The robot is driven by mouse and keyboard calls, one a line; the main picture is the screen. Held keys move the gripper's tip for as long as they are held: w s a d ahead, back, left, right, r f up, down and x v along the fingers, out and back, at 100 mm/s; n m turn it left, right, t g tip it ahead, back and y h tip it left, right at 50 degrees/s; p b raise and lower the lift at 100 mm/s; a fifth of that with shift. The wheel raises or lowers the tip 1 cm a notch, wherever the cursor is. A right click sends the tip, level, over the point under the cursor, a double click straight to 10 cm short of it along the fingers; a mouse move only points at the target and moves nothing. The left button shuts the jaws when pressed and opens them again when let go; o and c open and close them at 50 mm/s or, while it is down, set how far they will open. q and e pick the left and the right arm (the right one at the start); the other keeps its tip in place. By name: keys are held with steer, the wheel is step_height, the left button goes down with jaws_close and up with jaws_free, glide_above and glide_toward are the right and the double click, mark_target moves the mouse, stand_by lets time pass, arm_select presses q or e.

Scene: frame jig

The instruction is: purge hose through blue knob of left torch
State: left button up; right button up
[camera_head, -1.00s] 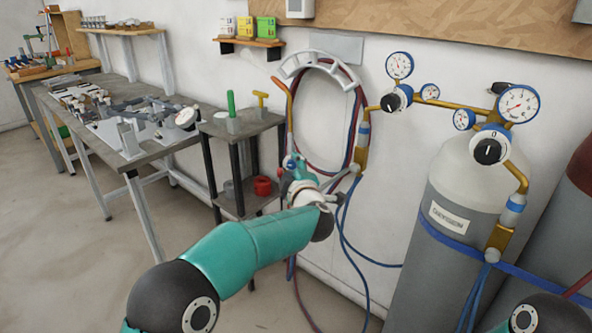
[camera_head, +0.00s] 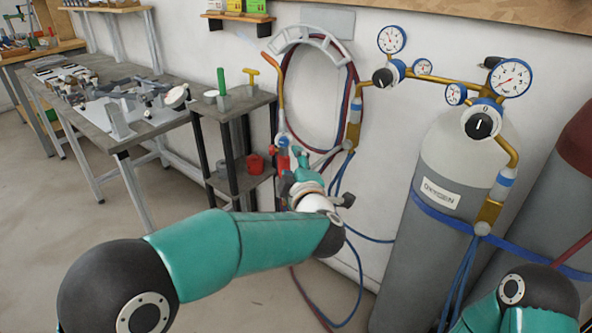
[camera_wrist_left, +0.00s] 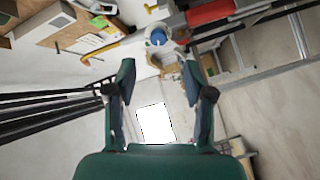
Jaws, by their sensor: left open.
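The left torch hangs upright at the wall, left of the coiled hoses, with its brass tube (camera_head: 281,95) pointing up. In the wrist view its brass tip (camera_wrist_left: 103,50) lies at the left. Its blue knob (camera_wrist_left: 158,37) faces the camera, beyond my fingertips and roughly in line with the gap between them. My left gripper (camera_wrist_left: 158,70) is open and empty, apart from the knob. In the head view the left gripper (camera_head: 292,160) is by the torch's lower part and partly hides it. My right gripper is out of view.
An oxygen cylinder (camera_head: 445,160) with gauges stands at the right. A hose hanger (camera_head: 310,40) carries the coiled hoses (camera_head: 357,100). A small stand (camera_head: 215,110) with green and yellow tools is left of the torch. A workbench (camera_head: 100,115) stands farther left.

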arm_select(q)
steer(key=shift+v, duration=1.15)
stand_by(1.1)
